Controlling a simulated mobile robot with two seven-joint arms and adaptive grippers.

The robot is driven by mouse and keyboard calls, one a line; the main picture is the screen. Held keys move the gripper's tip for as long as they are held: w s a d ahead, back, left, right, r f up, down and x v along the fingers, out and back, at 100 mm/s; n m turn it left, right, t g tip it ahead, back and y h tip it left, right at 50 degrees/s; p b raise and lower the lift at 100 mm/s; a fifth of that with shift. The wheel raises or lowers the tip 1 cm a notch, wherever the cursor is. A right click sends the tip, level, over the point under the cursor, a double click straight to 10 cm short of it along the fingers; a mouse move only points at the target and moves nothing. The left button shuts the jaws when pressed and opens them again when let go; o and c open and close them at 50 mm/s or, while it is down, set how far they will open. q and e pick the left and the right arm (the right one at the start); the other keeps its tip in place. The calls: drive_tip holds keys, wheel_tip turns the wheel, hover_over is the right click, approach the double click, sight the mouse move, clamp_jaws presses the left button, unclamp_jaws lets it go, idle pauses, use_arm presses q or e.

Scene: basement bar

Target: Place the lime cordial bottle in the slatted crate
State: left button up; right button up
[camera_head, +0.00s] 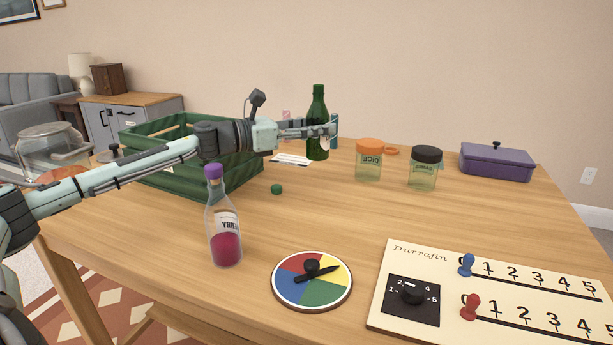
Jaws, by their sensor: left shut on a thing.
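The dark green bottle (318,98), which I take for the lime cordial, stands upright at the back middle of the table, right of the crate. Its label is mostly hidden. My left gripper (320,131) reaches across from the left and is shut on its body. The bottle's base appears to be at table level; I cannot tell whether it is slightly lifted. The green slatted crate (193,180) stands at the back left, with my left arm passing in front of and over it. Its inside is largely hidden. My right gripper is not in view.
A purple-capped bottle of red liquid (224,232) stands in front of the crate. A small green piece (277,189), a colour spinner (312,281) and a score board (480,295) lie nearby. Jars (369,165) (425,172) and a purple box (497,163) stand right.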

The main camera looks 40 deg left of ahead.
sight(307, 148)
use_arm(q)
wheel_tip(307, 148, down, 5)
drive_tip(key=shift+s+a+r, duration=0.1)
drive_tip(key=shift+f+b, duration=0.3)
drive_tip(key=shift+f, duration=1.9)
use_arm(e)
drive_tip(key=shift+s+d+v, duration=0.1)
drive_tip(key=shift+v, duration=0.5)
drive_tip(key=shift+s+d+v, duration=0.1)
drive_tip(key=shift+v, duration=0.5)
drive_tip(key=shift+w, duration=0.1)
use_arm(q)
drive_tip(key=shift+f, duration=0.1)
drive_tip(key=o, duration=1.2)
drive_tip(key=shift+c, duration=0.2)
drive_tip(key=shift+o, duration=0.8)
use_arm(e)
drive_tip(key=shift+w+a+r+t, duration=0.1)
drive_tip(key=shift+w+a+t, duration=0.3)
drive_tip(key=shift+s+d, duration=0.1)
